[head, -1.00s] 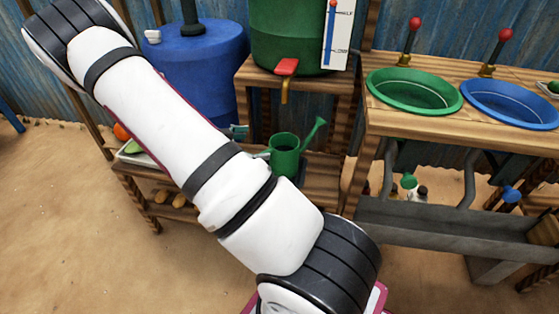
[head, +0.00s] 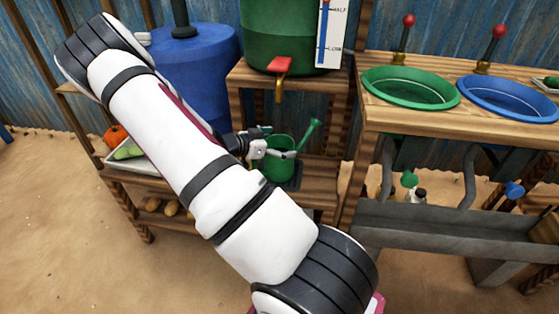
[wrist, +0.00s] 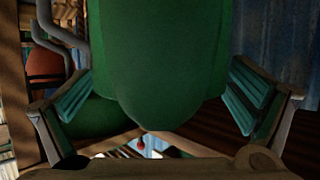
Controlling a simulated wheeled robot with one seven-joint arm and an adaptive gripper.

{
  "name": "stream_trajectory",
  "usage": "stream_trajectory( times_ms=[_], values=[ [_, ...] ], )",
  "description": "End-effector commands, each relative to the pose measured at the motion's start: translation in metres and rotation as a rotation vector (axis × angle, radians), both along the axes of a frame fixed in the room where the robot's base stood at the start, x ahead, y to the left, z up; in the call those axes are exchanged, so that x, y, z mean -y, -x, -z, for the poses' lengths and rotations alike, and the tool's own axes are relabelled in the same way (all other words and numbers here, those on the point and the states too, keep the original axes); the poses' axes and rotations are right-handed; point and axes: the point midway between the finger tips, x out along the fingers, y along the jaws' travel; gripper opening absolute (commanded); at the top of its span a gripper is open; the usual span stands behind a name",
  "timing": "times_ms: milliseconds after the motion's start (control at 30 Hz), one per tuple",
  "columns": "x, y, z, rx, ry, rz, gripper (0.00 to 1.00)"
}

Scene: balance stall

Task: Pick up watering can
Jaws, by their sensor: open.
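The green watering can (head: 279,168) stands upright on the wooden shelf below the green barrel, with its spout pointing up and to the right. My gripper (head: 279,152) is at the can's upper body, with one finger across its front. In the wrist view the green can (wrist: 160,60) fills the middle between two open fingers with teal pads. Gaps show between the can and the pads on both sides. My arm hides part of the can's left side and the shelf in the head view.
A green barrel (head: 290,30) with a red-handled tap (head: 280,66) is above the can. A blue barrel (head: 195,65) stands to the left. A counter with a green basin (head: 410,90) and a blue basin (head: 508,100) is at right, above a grey trough (head: 440,225). A produce tray (head: 145,158) is at left.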

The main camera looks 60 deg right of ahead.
Motion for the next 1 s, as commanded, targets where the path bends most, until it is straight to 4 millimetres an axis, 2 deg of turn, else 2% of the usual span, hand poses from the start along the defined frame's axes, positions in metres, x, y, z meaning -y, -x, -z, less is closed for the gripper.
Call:
stream_trajectory(
  times_ms=[167, 200, 533, 833, 1000],
  values=[
    [0.000, 0.000, 0.000, 0.000, 0.000, -0.001, 1.00],
    [0.000, 0.000, 0.000, 0.000, 0.000, -0.001, 0.95],
    [0.000, 0.000, 0.000, 0.001, -0.001, -0.001, 0.21],
    [0.001, 0.000, -0.004, 0.001, 0.001, -0.001, 0.21],
    [0.001, 0.000, -0.019, 0.001, 0.002, 0.001, 0.21]
  ],
)
